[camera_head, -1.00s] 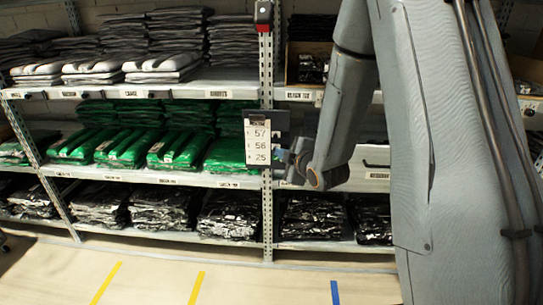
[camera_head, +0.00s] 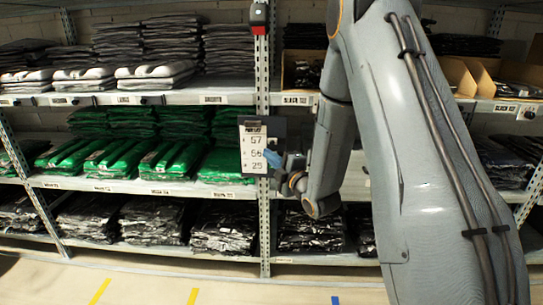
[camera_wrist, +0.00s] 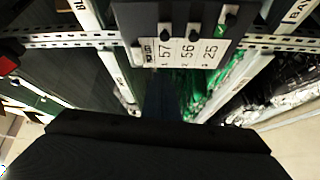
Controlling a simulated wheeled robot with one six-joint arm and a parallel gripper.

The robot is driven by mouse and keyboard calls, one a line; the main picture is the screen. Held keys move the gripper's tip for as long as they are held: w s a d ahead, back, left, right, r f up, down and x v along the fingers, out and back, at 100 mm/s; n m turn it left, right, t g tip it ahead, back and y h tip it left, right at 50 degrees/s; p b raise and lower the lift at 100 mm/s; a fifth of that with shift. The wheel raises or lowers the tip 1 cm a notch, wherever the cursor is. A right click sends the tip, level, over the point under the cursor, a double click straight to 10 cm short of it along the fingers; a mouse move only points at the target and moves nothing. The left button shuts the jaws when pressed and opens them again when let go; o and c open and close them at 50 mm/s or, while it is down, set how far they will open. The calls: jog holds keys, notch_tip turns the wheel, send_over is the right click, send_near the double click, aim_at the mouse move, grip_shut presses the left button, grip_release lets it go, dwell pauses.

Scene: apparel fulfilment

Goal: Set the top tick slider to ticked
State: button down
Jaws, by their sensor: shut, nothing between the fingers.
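A dark board with a white card (camera_head: 252,145) hangs on the shelf upright. The card has rows marked 57, 56 and 25, top to bottom. In the wrist view the board (camera_wrist: 135,18) appears turned sideways, its heading end at left. Black slider knobs stand by the rows: the top one (camera_wrist: 165,30) at 57, the middle one (camera_wrist: 193,34) at 56, and the bottom one (camera_wrist: 229,10) at 25, beside a small green patch. My gripper (camera_head: 271,158) is shut and empty, its blue tip at the card's right edge near the middle row. Contact cannot be told.
A metal shelf upright (camera_head: 264,220) stands behind the board. Green packed garments (camera_head: 170,160) fill the middle shelf at left, and dark packed garments (camera_head: 225,230) lie below. A red-and-black device (camera_head: 259,17) sits above the board. The floor in front is open.

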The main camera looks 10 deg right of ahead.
aim_at(272, 143)
jog(key=x, duration=0.8)
jog(key=shift+s+d+f, duration=0.1)
jog(key=shift+d+f, duration=0.05)
jog(key=shift+d, duration=0.85)
jog(key=shift+s+d+f, duration=0.1)
jog(key=shift+d+f, duration=0.05)
jog(key=shift+d, duration=0.85)
